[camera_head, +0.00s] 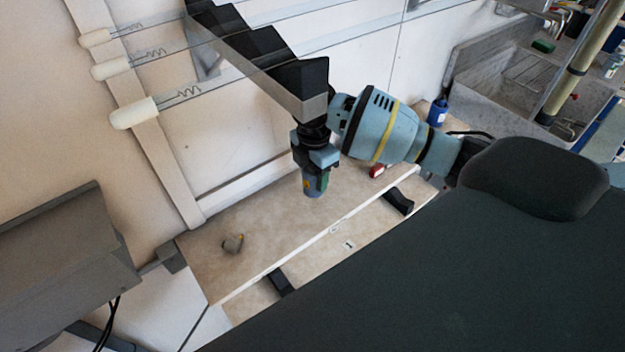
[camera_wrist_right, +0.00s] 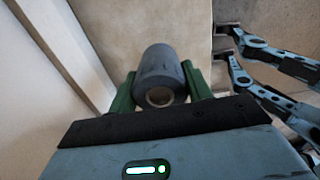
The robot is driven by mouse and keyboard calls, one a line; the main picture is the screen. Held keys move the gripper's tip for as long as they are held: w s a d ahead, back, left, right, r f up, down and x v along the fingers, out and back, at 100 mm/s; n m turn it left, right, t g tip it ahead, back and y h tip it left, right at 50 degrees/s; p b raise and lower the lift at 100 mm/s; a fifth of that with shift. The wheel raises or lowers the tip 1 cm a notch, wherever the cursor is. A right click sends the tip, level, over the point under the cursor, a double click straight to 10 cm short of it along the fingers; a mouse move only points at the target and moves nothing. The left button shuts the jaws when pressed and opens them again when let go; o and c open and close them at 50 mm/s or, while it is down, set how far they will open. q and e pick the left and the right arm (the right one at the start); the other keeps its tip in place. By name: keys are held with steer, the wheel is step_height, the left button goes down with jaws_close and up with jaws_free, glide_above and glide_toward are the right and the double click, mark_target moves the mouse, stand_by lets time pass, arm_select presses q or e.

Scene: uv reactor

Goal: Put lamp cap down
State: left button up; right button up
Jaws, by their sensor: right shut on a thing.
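The lamp cap (camera_wrist_right: 160,68) is a grey cylinder with a round opening in the end facing the wrist camera. My right gripper (camera_head: 315,183) is shut on it, with a green finger on each side in the right wrist view (camera_wrist_right: 160,88). In the head view the lamp cap (camera_head: 313,193) shows as a blue-grey end below the fingers, partly hidden by them. It appears above the beige shelf (camera_head: 285,222); I cannot tell the exact gap. I do not make out my left gripper.
A small grey object (camera_head: 233,243) lies on the shelf's left part. A red object (camera_head: 377,171) and blue jar (camera_head: 437,112) stand right. Shelf between is clear.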

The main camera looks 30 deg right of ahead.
mark_target(313, 181)
steer(key=shift+w+d, duration=0.1)
steer(key=shift+w, duration=0.15)
arm_select(q)
steer(key=shift+f, duration=0.1)
arm_select(e)
steer(key=shift+w+f, duration=0.15)
steer(key=shift+f, duration=1.6)
steer(key=shift+f, duration=0.15)
steer(key=o, duration=1.2)
steer(key=shift+c, duration=0.2)
step_height(313, 181, up, 11)
steer(key=shift+r+p, duration=0.1)
steer(key=shift+p, duration=0.25)
steer(key=shift+r, duration=0.55)
arm_select(q)
steer(key=shift+w+a+r, duration=0.1)
steer(key=shift+w+r, duration=0.4)
steer(key=shift+r, duration=0.2)
